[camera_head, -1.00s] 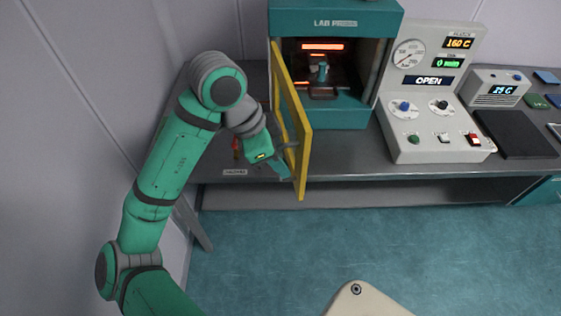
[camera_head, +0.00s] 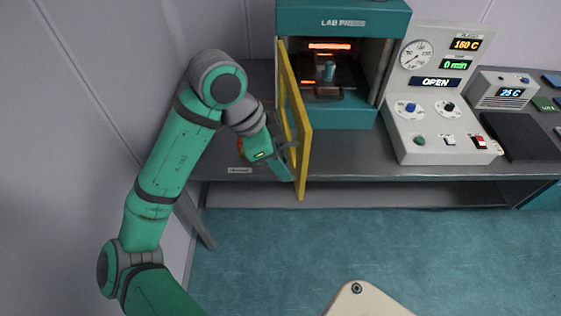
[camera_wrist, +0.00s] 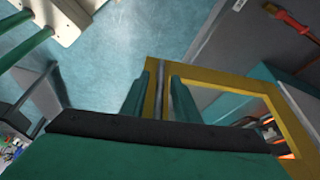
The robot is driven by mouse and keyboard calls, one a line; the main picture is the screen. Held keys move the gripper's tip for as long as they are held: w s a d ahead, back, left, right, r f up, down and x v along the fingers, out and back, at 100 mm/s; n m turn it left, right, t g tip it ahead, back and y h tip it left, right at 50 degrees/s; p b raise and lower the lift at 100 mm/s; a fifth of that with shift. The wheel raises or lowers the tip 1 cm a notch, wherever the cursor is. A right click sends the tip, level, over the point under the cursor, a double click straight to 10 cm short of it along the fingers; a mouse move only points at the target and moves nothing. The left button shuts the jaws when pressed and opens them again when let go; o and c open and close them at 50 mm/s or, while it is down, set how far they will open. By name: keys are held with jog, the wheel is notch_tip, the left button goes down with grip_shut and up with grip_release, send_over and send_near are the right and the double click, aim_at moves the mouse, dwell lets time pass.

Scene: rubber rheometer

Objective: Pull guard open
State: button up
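The lab press guard (camera_head: 303,168) is a yellow-framed door. It is swung out from the press opening, nearly edge-on to the head view. My gripper (camera_head: 285,163) is at the guard's outer, near end, on its left side. In the wrist view my gripper's two green fingers (camera_wrist: 160,92) stand on either side of the guard's thin dark handle bar (camera_wrist: 160,75), with gaps showing beside the bar. The fingers look open around it. The yellow frame (camera_wrist: 215,75) lies just beyond. The exact contact at the fingertips is partly hidden.
The lab press (camera_head: 345,115) has a glowing interior with a small teal piece inside. A control console (camera_head: 445,150) reading OPEN stands to its right. A red-handled brush (camera_wrist: 288,17) lies on the bench left of the guard.

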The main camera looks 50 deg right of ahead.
jog(key=v, duration=1)
jog(key=shift+w+r, duration=0.15)
jog(key=shift+r, duration=0.2)
